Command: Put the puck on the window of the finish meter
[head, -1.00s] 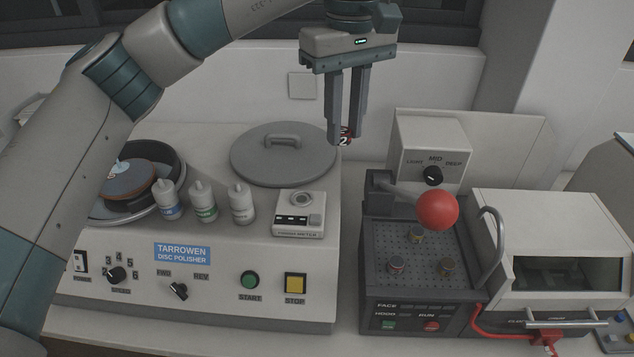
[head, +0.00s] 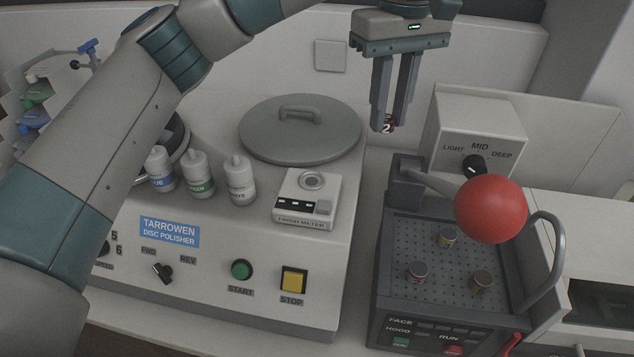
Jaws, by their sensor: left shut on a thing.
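The fingers hide part of the puck. The finish meter (head: 306,200) is a small pale box on the right part of the disc polisher's top, with a round window (head: 312,181) near its back edge. The window is bare. The gripper and puck are above, behind and to the right of the meter, clear of it. My right gripper is not in view.
A grey lid (head: 300,130) with a handle lies behind the meter. Several bottles, one a white bottle (head: 240,180), stand to its left. To the right is a perforated platform (head: 450,250) holding 3 small pucks, under a lever with a red ball (head: 491,209).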

